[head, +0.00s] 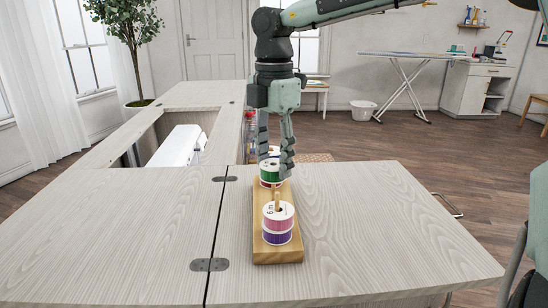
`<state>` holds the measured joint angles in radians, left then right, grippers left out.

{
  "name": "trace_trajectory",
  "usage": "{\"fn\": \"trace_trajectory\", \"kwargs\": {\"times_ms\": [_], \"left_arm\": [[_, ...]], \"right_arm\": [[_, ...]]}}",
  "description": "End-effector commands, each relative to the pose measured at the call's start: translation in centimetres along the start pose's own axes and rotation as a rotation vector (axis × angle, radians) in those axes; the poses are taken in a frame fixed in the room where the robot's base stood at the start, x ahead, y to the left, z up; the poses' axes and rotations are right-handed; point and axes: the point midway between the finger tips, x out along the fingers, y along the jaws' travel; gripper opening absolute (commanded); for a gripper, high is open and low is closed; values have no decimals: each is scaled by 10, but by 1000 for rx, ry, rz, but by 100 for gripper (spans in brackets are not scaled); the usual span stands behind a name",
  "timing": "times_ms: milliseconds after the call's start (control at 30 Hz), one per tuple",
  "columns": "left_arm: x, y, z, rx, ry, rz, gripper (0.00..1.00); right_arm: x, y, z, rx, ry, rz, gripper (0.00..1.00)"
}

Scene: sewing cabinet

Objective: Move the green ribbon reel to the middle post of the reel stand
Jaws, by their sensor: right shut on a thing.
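The reel stand (278,257) is a wooden base with upright posts on the right part of the table. Its front post (277,199) carries a stack of reels, pink (278,219) over purple (277,238). Behind it, the green ribbon reel (269,175) shows its white top and green side, partly covered by my right gripper's fingers. My right gripper (276,170) points down over the stand, its fingers closed around the green reel. My left gripper is not in view.
The pale wooden cabinet top (380,220) is clear to the right of the stand. A hinged seam with dark hinges (209,265) runs left of it. A white sewing machine (180,146) sits in the cabinet opening. Small items (251,130) stand behind the right leaf.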

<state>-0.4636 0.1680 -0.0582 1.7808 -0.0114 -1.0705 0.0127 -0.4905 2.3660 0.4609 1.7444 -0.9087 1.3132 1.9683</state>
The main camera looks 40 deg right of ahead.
Motion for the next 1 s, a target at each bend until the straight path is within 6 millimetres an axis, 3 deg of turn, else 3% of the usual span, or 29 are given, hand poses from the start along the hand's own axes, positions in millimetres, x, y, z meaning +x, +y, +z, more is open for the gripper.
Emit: {"fn": "trace_trajectory", "kwargs": {"times_ms": [33, 233, 567, 767, 1000], "left_arm": [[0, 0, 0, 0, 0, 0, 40], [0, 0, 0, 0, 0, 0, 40], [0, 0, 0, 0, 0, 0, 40], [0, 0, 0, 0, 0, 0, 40], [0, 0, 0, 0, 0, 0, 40]], "right_arm": [[0, 0, 0, 0, 0, 0, 46], [0, 0, 0, 0, 0, 0, 69], [-3, 0, 0, 1, -1, 1, 69], [-32, 1, 0, 1, -3, 4, 69], [-84, 1, 0, 1, -2, 5, 69]]}}
